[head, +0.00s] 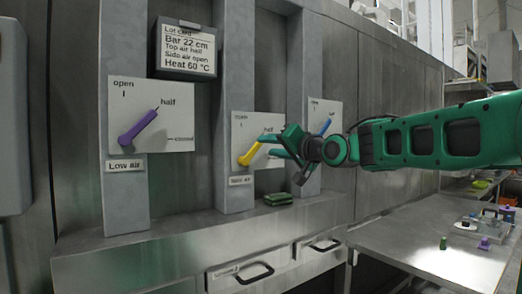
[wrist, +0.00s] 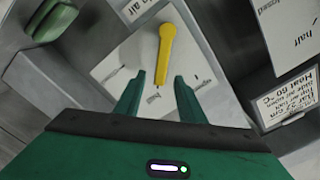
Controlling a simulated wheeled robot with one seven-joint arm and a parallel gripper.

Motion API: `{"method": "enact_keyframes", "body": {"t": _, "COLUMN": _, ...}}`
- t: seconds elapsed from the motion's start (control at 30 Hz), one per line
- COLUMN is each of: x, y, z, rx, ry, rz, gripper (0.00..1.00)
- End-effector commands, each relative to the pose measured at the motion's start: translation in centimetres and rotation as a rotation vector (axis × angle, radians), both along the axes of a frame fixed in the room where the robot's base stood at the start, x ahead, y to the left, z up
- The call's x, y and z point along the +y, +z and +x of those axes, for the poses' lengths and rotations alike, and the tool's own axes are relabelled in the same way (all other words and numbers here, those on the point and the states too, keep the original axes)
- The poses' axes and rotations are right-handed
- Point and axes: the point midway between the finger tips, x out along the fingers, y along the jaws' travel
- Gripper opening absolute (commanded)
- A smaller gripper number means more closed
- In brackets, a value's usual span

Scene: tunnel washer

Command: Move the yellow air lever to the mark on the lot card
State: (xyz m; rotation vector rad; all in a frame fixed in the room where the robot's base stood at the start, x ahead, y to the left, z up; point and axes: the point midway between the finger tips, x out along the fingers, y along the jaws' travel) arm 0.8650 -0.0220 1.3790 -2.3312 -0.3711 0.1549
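The yellow lever (head: 250,154) sits on the middle white plate, whose small label reads roughly "Side air". It points up and right, toward the "half" mark. In the wrist view the yellow lever (wrist: 166,48) hangs from its pivot toward a marked line. My gripper (head: 277,146) is at the lever's free end; in the wrist view the gripper (wrist: 159,82) has its fingers apart, one on each side of the lever tip, with gaps visible. The lot card (head: 188,48) reads bar 22 cm, top air half, side air open, heat 60 °C.
A purple lever (head: 137,128) on the "Low air" plate points to half. A blue lever (head: 326,126) is right of my gripper, partly hidden. A green folded item (head: 279,199) lies on the ledge below. A steel table (head: 420,240) with small objects stands right.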

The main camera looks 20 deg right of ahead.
Motion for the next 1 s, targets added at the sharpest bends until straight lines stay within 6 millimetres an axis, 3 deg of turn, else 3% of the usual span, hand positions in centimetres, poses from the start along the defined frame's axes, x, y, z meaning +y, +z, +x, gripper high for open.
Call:
{"method": "enact_keyframes", "body": {"t": 0.1, "x": 0.7, "y": -0.1, "z": 1.8, "rx": 0.001, "ry": 0.002, "rz": 0.0, "gripper": 0.36}}
{"method": "enact_keyframes", "body": {"t": 0.3, "x": 1.3, "y": 0.0, "z": 3.5, "rx": 0.0, "ry": 0.001, "rz": 0.0, "gripper": 0.36}}
{"method": "enact_keyframes", "body": {"t": 0.67, "x": 1.4, "y": 0.0, "z": 3.9, "rx": 0.0, "ry": 0.0, "rz": 0.0, "gripper": 0.36}}
{"method": "enact_keyframes", "body": {"t": 0.83, "x": 1.3, "y": 0.0, "z": 3.9, "rx": 0.0, "ry": 0.0, "rz": -0.001, "gripper": 0.0}}
{"method": "enact_keyframes", "body": {"t": 1.0, "x": 1.5, "y": 0.0, "z": 3.9, "rx": 0.0, "ry": -0.002, "rz": -0.002, "gripper": 0.0}}
